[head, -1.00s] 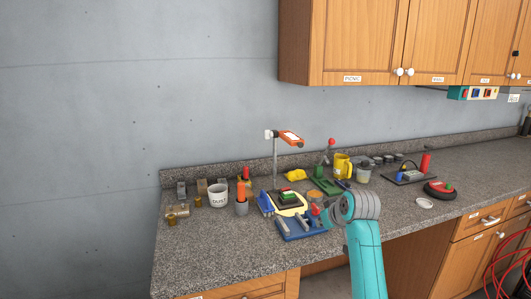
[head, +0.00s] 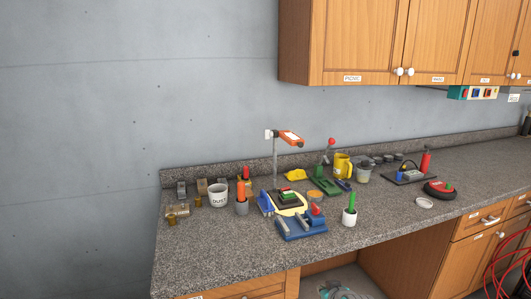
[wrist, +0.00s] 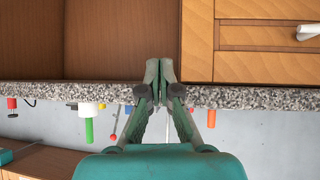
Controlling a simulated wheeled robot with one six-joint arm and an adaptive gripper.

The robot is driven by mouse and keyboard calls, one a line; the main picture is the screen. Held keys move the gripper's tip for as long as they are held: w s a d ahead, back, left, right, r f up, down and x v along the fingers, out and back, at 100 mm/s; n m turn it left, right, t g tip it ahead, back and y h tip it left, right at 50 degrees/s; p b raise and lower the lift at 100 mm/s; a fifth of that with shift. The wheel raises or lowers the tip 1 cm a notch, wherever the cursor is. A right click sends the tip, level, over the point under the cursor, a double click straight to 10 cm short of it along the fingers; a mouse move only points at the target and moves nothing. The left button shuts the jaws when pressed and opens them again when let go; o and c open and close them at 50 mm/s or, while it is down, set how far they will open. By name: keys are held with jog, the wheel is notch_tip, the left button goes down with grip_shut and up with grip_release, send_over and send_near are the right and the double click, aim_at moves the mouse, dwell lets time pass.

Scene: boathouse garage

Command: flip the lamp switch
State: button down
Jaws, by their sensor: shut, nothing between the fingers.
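The lamp has an orange head (head: 291,138) on a thin grey post. It stands on the counter beside the wall. Its dark base (head: 289,203) carries a small green and red switch (head: 287,193), with a yellow patch around it. My gripper (wrist: 160,72) is shut and empty in the wrist view, in front of the counter's front edge. The head view does not show my fingers; only a bit of my teal arm shows low, below the counter. I cannot make out the lamp switch in the wrist view.
A blue fixture (head: 302,227) and a white pot with a green stick (head: 349,216) stand in front of the lamp. A white dust cup (head: 218,195) and an orange-handled holder (head: 241,206) are left of it. A yellow mug (head: 342,165) is right. The front counter edge is clear.

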jog(key=s+f+m+t, duration=0.1)
jog(key=s+f, duration=0.3)
jog(key=s, duration=0.6)
jog(key=s+f+h, duration=0.1)
jog(key=s+f, duration=0.3)
jog(key=s, duration=0.6)
jog(key=s+f+m+t, duration=0.1)
jog(key=s+f, duration=0.4)
jog(key=s, duration=0.6)
jog(key=s+r+t, duration=0.1)
jog(key=s+r, duration=0.7)
jog(key=s, duration=0.5)
jog(key=s+r+t, duration=0.1)
jog(key=s+r, duration=0.7)
jog(key=s, duration=0.5)
jog(key=shift+s+d+m+t+h, duration=0.3)
jog(key=shift+d, duration=0.15)
